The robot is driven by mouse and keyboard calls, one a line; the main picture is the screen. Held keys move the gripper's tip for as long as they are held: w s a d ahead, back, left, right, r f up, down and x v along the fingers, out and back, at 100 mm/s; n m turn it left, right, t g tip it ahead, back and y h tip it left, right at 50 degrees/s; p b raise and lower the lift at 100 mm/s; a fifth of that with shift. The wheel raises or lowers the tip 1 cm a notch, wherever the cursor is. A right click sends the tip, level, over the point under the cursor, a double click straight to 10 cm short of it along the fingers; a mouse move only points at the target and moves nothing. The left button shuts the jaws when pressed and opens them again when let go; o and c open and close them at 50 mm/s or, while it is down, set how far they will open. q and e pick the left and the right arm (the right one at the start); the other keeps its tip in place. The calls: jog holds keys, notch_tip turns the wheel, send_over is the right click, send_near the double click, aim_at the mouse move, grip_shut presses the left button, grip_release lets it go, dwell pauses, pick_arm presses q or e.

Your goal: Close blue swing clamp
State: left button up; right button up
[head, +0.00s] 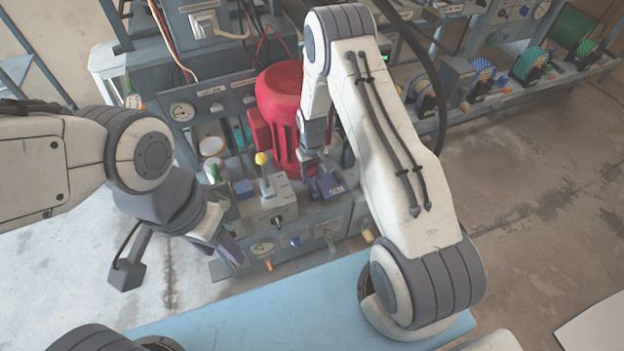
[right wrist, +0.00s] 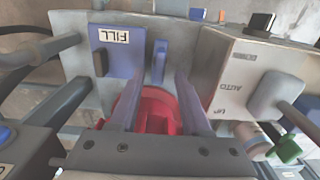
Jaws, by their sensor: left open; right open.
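A blue block labelled FILL (right wrist: 118,50), with a narrow upright blue tab (right wrist: 158,62) beside it, sits on a grey plate in the right wrist view. I take these to be the blue swing clamp, but cannot be sure. In the head view a blue part (head: 329,186) shows at the front of the press, below my right gripper. My right gripper (right wrist: 160,100) is open and empty; its two fingers point at the tab, which lies between their lines, apparently apart from them. My left gripper (head: 229,247) is open and empty at the press's front left corner.
A red motor (head: 281,105) stands behind the blue part. A grey box with a yellow-knobbed lever (head: 263,160) stands to its left; an AUTO-labelled box (right wrist: 238,85) is close on the right in the wrist view. A light blue surface (head: 270,310) lies in front.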

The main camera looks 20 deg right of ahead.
notch_tip(320, 180, up, 7)
jog(key=p, duration=0.1)
jog(key=shift+a, duration=0.1)
dwell(0.7)
jog(key=s+a+r+n, duration=0.2)
jog(key=s+a+r, duration=0.3)
jog(key=a+r, duration=0.3)
jog(key=s+a+r+n, duration=0.1)
jog(key=s+a+r, duration=0.5)
jog(key=r, duration=0.4)
jog(key=s+a+r+n+y, duration=0.15)
jog(key=s+r, duration=0.25)
jog(key=s, duration=0.5)
jog(key=s+r+n+h, duration=0.15)
jog(key=s+r, duration=0.25)
jog(key=s, duration=0.6)
notch_tip(320, 180, up, 18)
jog(key=y+p, duration=0.1)
jog(key=p, duration=1.8)
jog(key=shift+w+n, duration=0.3)
jog(key=shift+w, duration=0.05)
jog(key=shift+r, duration=0.1)
